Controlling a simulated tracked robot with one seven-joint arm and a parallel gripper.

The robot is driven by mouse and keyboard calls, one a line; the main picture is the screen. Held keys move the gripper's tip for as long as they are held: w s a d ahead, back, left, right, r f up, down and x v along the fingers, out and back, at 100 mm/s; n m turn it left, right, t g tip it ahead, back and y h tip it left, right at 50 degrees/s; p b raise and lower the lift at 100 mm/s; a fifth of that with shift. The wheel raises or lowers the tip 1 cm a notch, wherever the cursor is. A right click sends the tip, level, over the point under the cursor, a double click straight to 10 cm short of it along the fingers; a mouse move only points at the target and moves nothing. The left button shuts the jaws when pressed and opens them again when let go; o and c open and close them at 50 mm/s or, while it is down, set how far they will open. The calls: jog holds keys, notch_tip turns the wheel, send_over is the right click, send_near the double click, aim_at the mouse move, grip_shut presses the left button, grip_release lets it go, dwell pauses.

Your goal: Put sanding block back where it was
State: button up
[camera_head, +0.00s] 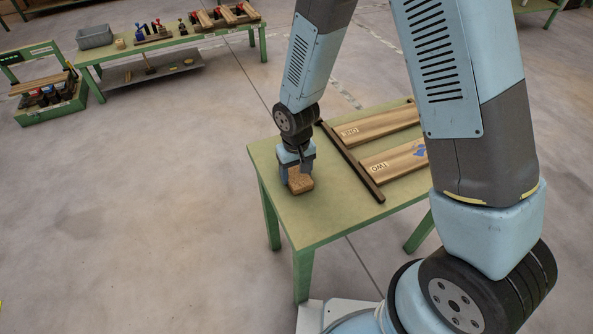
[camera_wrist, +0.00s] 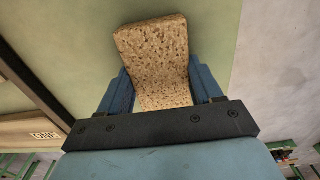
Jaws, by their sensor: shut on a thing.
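The sanding block (camera_head: 301,184) is a brown, speckled, cork-like block. It is at the left part of the near green table (camera_head: 320,222) in the head view. My gripper (camera_head: 297,172) is shut on it from above, with a blue finger on either side. In the wrist view the block (camera_wrist: 155,50) stands out between the fingers, its speckled faces filling the middle. Whether its underside touches the table top cannot be told.
A dark bar (camera_head: 350,160) lies across the table right of the block, beside two labelled wooden boards (camera_head: 380,124). My arm covers the table's right side. A far green bench (camera_head: 190,40) holds a grey bin (camera_head: 94,37) and tools. The table's front left is clear.

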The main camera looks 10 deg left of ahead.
aim_at(296, 172)
jog(key=shift+f, duration=0.1)
jog(key=o, duration=1.3)
notch_tip(296, 172, up, 12)
jog(key=r, duration=0.1)
jog(key=w+d+r+m+t, duration=0.1)
jog(key=w+d+r+m, duration=0.15)
jog(key=d+r, duration=0.6)
jog(key=s+d+r+m+t, duration=0.2)
jog(key=s+d+r, duration=0.4)
jog(key=d+r, duration=0.3)
jog(key=s+d+r+m+t, duration=0.2)
jog(key=s+d+r, duration=0.5)
jog(key=d, duration=0.6)
notch_tip(296, 172, up, 3)
jog(key=shift+f+t, duration=0.2)
jog(key=shift+t, duration=0.1)
